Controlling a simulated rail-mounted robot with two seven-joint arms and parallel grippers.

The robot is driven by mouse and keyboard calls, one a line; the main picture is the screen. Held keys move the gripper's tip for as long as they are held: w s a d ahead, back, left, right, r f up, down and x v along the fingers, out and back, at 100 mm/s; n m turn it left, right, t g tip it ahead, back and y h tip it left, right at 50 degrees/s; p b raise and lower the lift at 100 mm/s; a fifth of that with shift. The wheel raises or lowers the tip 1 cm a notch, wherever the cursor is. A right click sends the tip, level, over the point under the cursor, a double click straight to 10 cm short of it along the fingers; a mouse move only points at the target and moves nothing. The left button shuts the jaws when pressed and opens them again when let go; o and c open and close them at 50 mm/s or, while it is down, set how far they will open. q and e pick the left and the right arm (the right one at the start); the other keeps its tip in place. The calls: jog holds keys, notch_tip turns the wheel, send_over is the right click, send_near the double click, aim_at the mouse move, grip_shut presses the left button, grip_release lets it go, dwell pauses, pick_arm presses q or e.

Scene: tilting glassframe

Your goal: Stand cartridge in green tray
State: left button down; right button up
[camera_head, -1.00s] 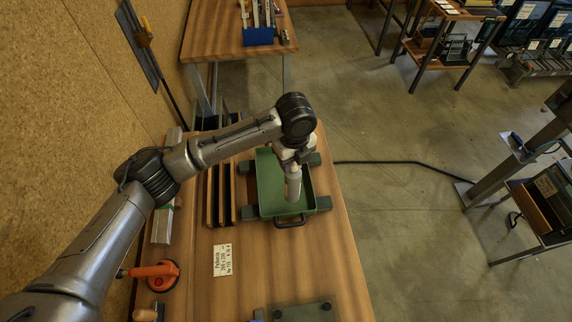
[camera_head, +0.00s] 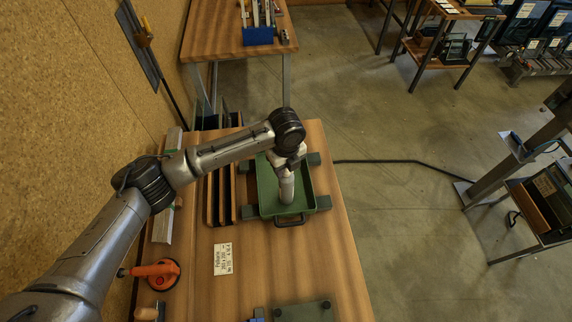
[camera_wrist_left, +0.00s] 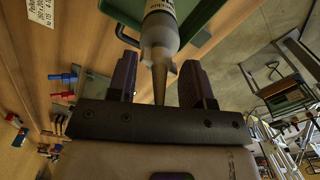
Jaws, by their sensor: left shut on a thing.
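The grey cartridge (camera_head: 287,190) hangs or stands upright inside the green tray (camera_head: 266,190) in the head view. I cannot tell whether its lower end touches the tray floor. My left gripper (camera_head: 287,170) is above it, pointing down, and is shut on the cartridge. In the left wrist view the cartridge body (camera_wrist_left: 160,30) and its tapered nozzle show between the two dark fingers (camera_wrist_left: 159,80). The wrist and gripper hide part of the tray in the head view. My right gripper is not in view.
The tray sits on dark green blocks on the wooden bench. An upright slotted wooden rack (camera_head: 221,196) stands left of it. A white label (camera_head: 222,259) and an orange suction lifter (camera_head: 160,273) lie nearer. A green plate (camera_head: 303,311) is at the front.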

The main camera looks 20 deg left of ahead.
pick_arm(q)
jog(key=c, duration=0.5)
grip_release()
jog(key=shift+f, duration=0.15)
notch_tip(320, 180, up, 12)
jog(key=shift+r+b, duration=0.15)
jog(key=shift+b, duration=0.25)
